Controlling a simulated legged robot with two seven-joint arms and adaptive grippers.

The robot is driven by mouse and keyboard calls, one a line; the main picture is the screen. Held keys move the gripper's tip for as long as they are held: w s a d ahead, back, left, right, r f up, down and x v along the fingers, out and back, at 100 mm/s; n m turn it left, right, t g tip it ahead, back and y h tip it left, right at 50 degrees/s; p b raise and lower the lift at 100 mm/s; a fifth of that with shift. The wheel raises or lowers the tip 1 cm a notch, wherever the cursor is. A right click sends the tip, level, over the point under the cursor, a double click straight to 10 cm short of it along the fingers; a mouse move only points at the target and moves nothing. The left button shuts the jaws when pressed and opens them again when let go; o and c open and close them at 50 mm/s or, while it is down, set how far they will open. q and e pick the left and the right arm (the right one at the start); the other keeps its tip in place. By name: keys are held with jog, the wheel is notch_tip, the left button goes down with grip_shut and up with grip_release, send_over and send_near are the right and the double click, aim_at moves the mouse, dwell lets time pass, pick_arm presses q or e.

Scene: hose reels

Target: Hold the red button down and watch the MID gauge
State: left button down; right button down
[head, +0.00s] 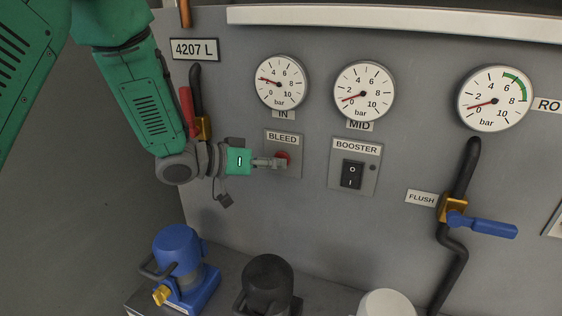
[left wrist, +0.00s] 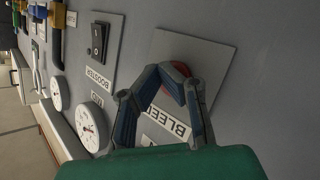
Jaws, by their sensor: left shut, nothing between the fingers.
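The red button (head: 284,157) sits on the BLEED plate (head: 293,172) on the grey panel. My left gripper (head: 275,163) is shut and empty, with its fingertips at the button and seeming to touch it. In the left wrist view the fingertips cover part of the red button (left wrist: 181,68). How far the button is pressed I cannot tell. The MID gauge (head: 363,91) is up and right of the button, and its red needle points lower left, between 0 and 2 bar. My right gripper is not in view.
The IN gauge (head: 281,82) reads near 2 bar. A third gauge (head: 494,99) with a green arc reads low. The BOOSTER switch (head: 352,174) is right of the button. A blue-handled FLUSH valve (head: 480,223) sticks out at right. A blue pump (head: 179,262) stands below.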

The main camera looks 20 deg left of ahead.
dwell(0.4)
pick_arm(q)
jog(key=shift+s, duration=0.95)
jog(key=shift+p, duration=0.3)
jog(key=s, duration=0.5)
jog(key=shift+d+p, duration=0.2)
jog(key=shift+p, duration=0.2)
